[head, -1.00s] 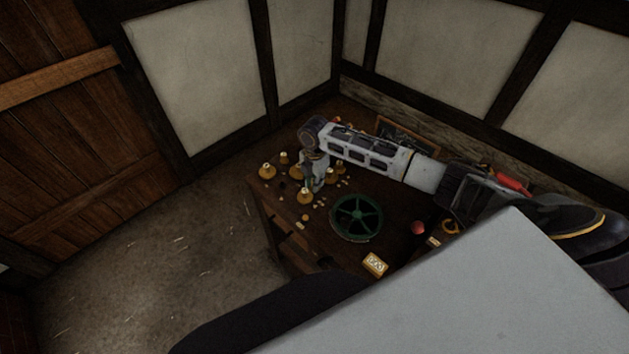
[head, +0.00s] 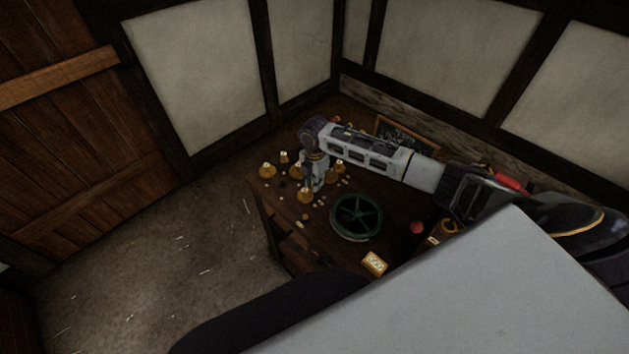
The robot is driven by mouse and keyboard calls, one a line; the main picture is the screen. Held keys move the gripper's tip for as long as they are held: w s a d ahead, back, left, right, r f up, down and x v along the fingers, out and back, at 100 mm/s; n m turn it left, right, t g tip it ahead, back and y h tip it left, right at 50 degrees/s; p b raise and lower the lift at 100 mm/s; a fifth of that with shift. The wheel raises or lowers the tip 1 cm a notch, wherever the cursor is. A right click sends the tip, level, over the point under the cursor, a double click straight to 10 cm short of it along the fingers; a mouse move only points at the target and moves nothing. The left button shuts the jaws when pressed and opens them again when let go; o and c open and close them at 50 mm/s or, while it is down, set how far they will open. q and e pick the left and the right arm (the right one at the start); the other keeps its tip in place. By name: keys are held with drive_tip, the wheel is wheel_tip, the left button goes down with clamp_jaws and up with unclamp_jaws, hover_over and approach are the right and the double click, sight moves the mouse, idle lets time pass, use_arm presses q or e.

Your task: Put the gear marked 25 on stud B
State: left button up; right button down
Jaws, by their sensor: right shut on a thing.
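My right gripper (head: 316,188) points down over the far left part of the dark wooden table, among small brass-coloured pieces. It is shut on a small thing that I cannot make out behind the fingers. One brass piece (head: 306,196) stands just left of the fingertips; I cannot tell whether they touch. More brass pieces stand close by, one at the left edge (head: 267,171) and one behind it (head: 284,157). No number or stud letter is readable, so I cannot tell gear 25 or stud B apart. My left gripper is not in view.
A green spoked wheel (head: 356,217) lies mid-table. A pale yellow marked block (head: 374,263) lies at the front, and a red ball (head: 417,227) to the right. A dark framed board (head: 407,137) stands at the back by the wall. Small bits are scattered around the gripper.

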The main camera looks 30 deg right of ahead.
drive_tip(key=shift+f, duration=0.35)
idle(0.4)
drive_tip(key=c, duration=1.3)
unclamp_jaws()
drive_tip(key=shift+o, duration=0.2)
drive_tip(key=shift+r, duration=0.1)
drive_tip(key=shift+r+p, duration=2.6)
drive_tip(key=shift+p, duration=0.3)
drive_tip(key=shift+r, duration=1.3)
drive_tip(key=shift+a, duration=0.1)
